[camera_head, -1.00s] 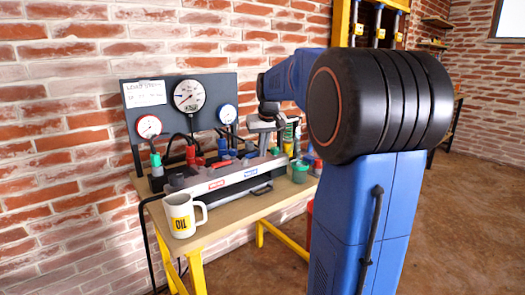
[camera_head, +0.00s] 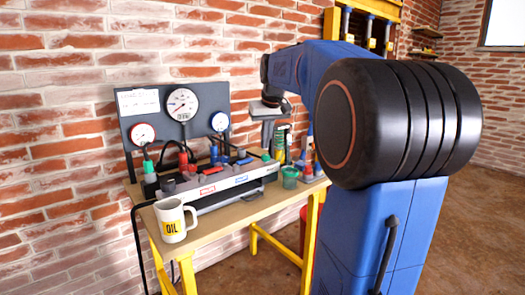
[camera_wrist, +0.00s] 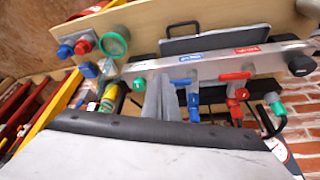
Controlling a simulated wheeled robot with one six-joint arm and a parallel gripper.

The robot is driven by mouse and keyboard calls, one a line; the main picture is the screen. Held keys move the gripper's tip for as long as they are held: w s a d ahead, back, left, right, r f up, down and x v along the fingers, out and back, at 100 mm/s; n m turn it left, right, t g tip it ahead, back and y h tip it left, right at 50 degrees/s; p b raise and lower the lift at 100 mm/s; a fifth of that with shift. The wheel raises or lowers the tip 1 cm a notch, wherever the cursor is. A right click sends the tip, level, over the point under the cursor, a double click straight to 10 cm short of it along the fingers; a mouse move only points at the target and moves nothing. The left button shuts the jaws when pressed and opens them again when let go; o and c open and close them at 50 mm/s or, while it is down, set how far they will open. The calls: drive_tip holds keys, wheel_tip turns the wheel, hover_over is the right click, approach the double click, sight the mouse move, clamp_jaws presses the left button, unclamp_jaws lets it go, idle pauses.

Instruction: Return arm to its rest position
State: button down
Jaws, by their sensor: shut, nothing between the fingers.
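My gripper (camera_head: 266,140) hangs over the back right part of the workbench, in front of the brick wall. My blue and black arm reaches to it from the right and hides part of the bench's right end. In the wrist view my grey fingers (camera_wrist: 160,98) are together and empty, above the metal manifold rail (camera_wrist: 215,60). The rail also shows on the bench in the head view (camera_head: 225,185), with red and blue labels and valve levers. I cannot tell the exact gap between fingertips and rail.
A gauge panel (camera_head: 150,104) stands at the back of the bench (camera_head: 215,222). A white OIL mug (camera_head: 172,220) stands at the front left. A green cup (camera_head: 290,178) and small coloured parts are at the right. A yellow rack (camera_head: 384,12) stands behind my arm.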

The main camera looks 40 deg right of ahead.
drive_tip(key=shift+s+r, duration=0.25)
drive_tip(key=shift+r, duration=0.45)
drive_tip(key=s+a+f+n+y, duration=0.1)
drive_tip(key=s+a+f, duration=0.6)
drive_tip(key=s+a, duration=0.35)
drive_tip(key=s+a+f+n, duration=0.2)
drive_tip(key=s+a+f, duration=0.5)
drive_tip(key=s+a, duration=0.3)
drive_tip(key=s+a+f, duration=0.4)
drive_tip(key=s+f, duration=0.4)
drive_tip(key=f, duration=0.1)
drive_tip(key=shift+s+a+f+n+t, duration=0.15)
drive_tip(key=shift+a+f+n+t, duration=0.05)
drive_tip(key=shift+f+n+t, duration=0.15)
